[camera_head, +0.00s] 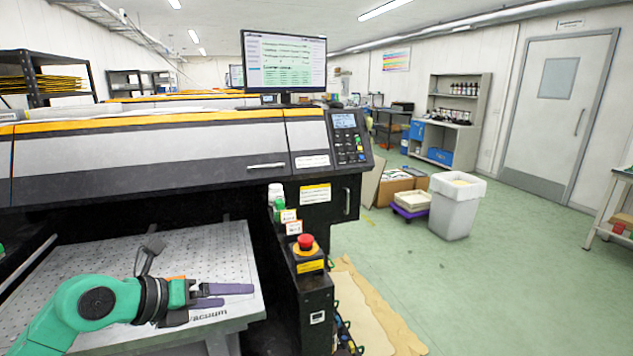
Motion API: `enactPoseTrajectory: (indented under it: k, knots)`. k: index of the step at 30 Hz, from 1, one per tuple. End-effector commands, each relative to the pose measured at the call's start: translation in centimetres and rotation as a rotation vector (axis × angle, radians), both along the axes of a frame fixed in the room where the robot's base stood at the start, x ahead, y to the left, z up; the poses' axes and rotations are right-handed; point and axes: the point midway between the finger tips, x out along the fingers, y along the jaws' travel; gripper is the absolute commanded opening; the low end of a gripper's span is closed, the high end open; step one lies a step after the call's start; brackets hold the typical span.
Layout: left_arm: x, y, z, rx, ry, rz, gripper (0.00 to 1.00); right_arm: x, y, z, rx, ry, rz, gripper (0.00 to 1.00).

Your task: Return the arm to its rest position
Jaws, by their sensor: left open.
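My left arm, green with dark joints, comes in from the lower left. Its left gripper (222,295) is open, with its dark fingers pointing right, and nothing shows between them. It is over the right part of the perforated grey vacuum table (205,250) of the large printer (170,165). Whether the fingers touch the table cannot be told. My right gripper does not show.
A white-capped bottle (276,194) with green labelling stands by the printer's side, above a red emergency button (306,241). A monitor (285,62) and control panel (349,138) sit above. A white bin (456,206) stands on open green floor at right.

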Motion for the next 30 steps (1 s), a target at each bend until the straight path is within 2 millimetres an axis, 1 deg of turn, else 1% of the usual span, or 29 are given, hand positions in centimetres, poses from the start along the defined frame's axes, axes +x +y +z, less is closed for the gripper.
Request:
enactPoseTrajectory:
  k: [1, 2, 3, 4, 5, 6, 7, 8, 9, 10, 11, 12, 13, 14, 15, 16, 17, 18, 20, 21, 23, 24, 26, 27, 29, 30]
  knots:
    - [-0.4, -2.5, 1.2, -0.137, -0.046, -0.027, 1.00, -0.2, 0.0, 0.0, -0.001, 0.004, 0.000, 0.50]
    - [-0.6, -3.9, 2.5, -0.241, -0.083, -0.035, 1.00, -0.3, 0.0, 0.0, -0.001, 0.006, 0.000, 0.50]
    - [-0.9, -5.3, 4.6, -0.398, -0.131, -0.030, 1.00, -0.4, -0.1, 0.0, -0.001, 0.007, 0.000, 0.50]
    - [-1.0, -5.9, 6.3, -0.528, -0.162, -0.010, 1.00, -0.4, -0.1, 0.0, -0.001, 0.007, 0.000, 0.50]
    - [-1.1, -5.9, 8.0, -0.667, -0.189, 0.025, 1.00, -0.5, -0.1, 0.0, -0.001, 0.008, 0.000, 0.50]
    - [-1.1, -5.0, 10.0, -0.856, -0.215, 0.098, 1.00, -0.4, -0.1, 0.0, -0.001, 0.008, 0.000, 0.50]
    - [-0.9, -3.8, 11.0, -0.992, -0.224, 0.172, 1.00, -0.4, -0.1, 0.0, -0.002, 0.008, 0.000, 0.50]
    - [-0.6, -2.1, 11.5, -1.122, -0.223, 0.261, 1.00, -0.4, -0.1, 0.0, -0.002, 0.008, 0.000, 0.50]
    - [-0.1, 0.6, 11.3, -1.283, -0.208, 0.400, 1.00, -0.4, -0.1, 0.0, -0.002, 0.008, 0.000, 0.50]
    - [0.2, 2.8, 10.4, -1.391, -0.184, 0.520, 1.00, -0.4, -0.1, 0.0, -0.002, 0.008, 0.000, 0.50]
    - [0.4, 5.0, 8.8, -1.487, -0.150, 0.652, 1.00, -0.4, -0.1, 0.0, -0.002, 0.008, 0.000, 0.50]
    - [0.4, 7.6, 6.0, -1.590, -0.089, 0.836, 1.00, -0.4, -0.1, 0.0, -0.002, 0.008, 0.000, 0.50]
    - [0.1, 9.1, 3.6, -1.645, -0.037, 0.968, 1.00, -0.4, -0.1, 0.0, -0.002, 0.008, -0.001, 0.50]
    - [-0.3, 10.3, 1.0, -1.684, 0.019, 1.097, 1.00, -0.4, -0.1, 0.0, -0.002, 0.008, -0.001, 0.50]
    - [-1.2, 11.4, -2.4, -1.715, 0.097, 1.256, 1.00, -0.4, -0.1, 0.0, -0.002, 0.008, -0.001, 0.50]
    - [-2.1, 11.9, -4.8, -1.728, 0.160, 1.369, 1.00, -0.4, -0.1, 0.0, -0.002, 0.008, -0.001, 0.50]
    - [-3.1, 12.2, -7.1, -1.729, 0.220, 1.471, 1.00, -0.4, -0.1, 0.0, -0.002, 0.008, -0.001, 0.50]
    - [-4.4, 12.2, -9.8, -1.720, 0.299, 1.591, 1.00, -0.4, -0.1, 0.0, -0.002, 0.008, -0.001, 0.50]
    - [-6.5, 11.9, -13.3, -1.691, 0.412, 1.746, 1.00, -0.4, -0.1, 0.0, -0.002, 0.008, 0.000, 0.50]
    - [-8.0, 11.5, -15.2, -1.663, 0.482, 1.835, 1.00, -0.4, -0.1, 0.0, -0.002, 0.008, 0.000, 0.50]
    - [-10.1, 10.7, -17.6, -1.616, 0.583, 1.949, 1.00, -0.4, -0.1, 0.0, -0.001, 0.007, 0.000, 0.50]
    - [-11.5, 10.1, -19.0, -1.581, 0.648, 2.016, 1.00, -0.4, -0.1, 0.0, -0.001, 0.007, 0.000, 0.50]
    - [-13.6, 9.2, -20.7, -1.520, 0.742, 2.106, 1.00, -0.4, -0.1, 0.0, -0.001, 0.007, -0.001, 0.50]
    - [-15.0, 8.5, -21.7, -1.479, 0.804, 2.160, 1.00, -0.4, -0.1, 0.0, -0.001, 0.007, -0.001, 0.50]
    - [-17.0, 7.4, -23.0, -1.411, 0.896, 2.232, 1.00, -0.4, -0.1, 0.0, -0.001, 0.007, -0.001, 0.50]
    - [-18.4, 6.7, -23.7, -1.366, 0.957, 2.275, 1.00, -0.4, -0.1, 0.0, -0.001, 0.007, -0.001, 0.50]
